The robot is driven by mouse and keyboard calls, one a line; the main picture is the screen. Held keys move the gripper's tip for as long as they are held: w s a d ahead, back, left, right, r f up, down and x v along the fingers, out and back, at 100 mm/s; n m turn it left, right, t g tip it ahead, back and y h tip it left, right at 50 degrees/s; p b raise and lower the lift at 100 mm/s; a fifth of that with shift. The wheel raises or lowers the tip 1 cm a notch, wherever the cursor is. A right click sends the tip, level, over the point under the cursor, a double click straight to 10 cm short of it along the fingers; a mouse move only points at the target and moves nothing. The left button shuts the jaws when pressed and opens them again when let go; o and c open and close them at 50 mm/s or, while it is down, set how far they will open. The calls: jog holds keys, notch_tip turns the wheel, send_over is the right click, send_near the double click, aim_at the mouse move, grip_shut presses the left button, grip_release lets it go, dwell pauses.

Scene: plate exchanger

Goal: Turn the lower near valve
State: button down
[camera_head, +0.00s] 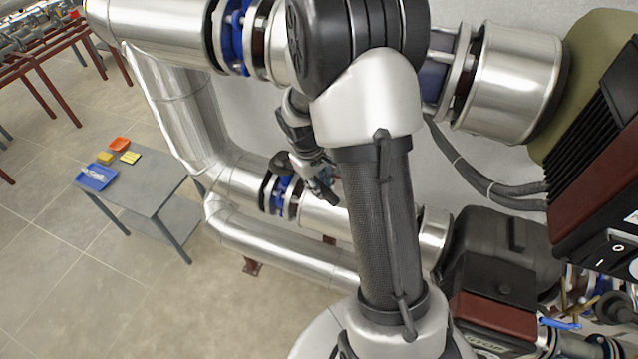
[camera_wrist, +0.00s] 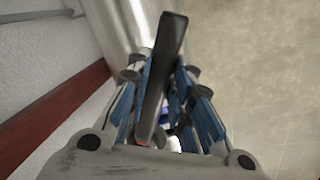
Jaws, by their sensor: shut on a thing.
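The lower near valve (camera_head: 283,195) shows in the head view as a blue body between dark flanges on the lower silver pipe. In the wrist view its black lever handle (camera_wrist: 172,45) runs lengthwise between the two fingers of my gripper (camera_wrist: 162,78). The fingers, with blue inner parts, are shut on the lever from both sides. A little of the blue body shows behind them. In the head view my gripper (camera_head: 318,182) is small and dark, just right of the valve body, and my arm partly covers this area.
An upper blue valve (camera_head: 236,30) sits on the thick pipe above. A grey table (camera_head: 150,185) with a blue tray (camera_head: 96,177) stands at the left. Dark machines (camera_head: 500,250) and cables fill the right. A red-brown beam (camera_wrist: 50,125) lies left of my gripper in the wrist view.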

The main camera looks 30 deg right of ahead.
jog(key=c, duration=1.4)
grip_release()
jog(key=shift+c, duration=0.2)
notch_tip(320, 180, up, 12)
jog(key=a, duration=0.2)
jog(key=shift+s+a+f, duration=0.1)
